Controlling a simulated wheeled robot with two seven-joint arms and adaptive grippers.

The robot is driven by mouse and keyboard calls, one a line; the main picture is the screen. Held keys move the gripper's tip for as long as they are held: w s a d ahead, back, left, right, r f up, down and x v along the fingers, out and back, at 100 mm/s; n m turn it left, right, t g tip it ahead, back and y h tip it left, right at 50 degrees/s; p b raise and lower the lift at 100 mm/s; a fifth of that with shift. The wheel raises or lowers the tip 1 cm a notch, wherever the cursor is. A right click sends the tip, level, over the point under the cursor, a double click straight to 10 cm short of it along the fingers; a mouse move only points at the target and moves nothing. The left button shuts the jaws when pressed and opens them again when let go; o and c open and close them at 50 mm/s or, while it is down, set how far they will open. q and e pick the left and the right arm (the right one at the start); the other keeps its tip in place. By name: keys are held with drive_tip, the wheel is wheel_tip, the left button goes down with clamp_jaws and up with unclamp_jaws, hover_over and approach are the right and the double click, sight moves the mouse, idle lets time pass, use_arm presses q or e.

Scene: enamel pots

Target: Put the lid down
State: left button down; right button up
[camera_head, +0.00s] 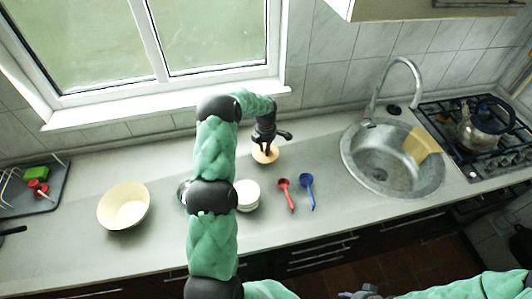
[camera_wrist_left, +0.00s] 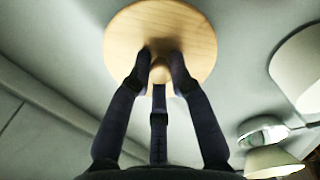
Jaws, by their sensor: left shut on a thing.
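The lid (camera_head: 266,155) is a round, pale wooden disc with a small knob. My left gripper (camera_head: 268,146) is above it in the head view, over the back of the counter. In the left wrist view, the fingers of my left gripper (camera_wrist_left: 160,72) close around the knob of the lid (camera_wrist_left: 196,34). The disc lies flat beyond the fingertips; whether it touches the counter I cannot tell. A white enamel pot (camera_head: 246,196) stands in front and to the left of the lid, and a white pot (camera_wrist_left: 302,62) shows at the right of the wrist view. My right gripper (camera_head: 362,293) is only partly visible at the bottom edge.
A red spoon (camera_head: 286,193) and a blue spoon (camera_head: 307,190) lie right of the pot. A cream bowl (camera_head: 124,207) stands left. My left arm partly hides a metallic item (camera_head: 183,191). The sink (camera_head: 391,160) and stove with kettle (camera_head: 484,126) are right. Counter around the lid is clear.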

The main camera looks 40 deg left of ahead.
use_arm(q)
drive_tip(key=shift+w+a+f, duration=0.15)
drive_tip(key=shift+w+f, duration=0.05)
drive_tip(key=shift+f, duration=0.25)
wheel_tip(320, 180, down, 3)
drive_tip(key=shift+r, duration=0.1)
drive_tip(key=c, duration=1.1)
unclamp_jaws()
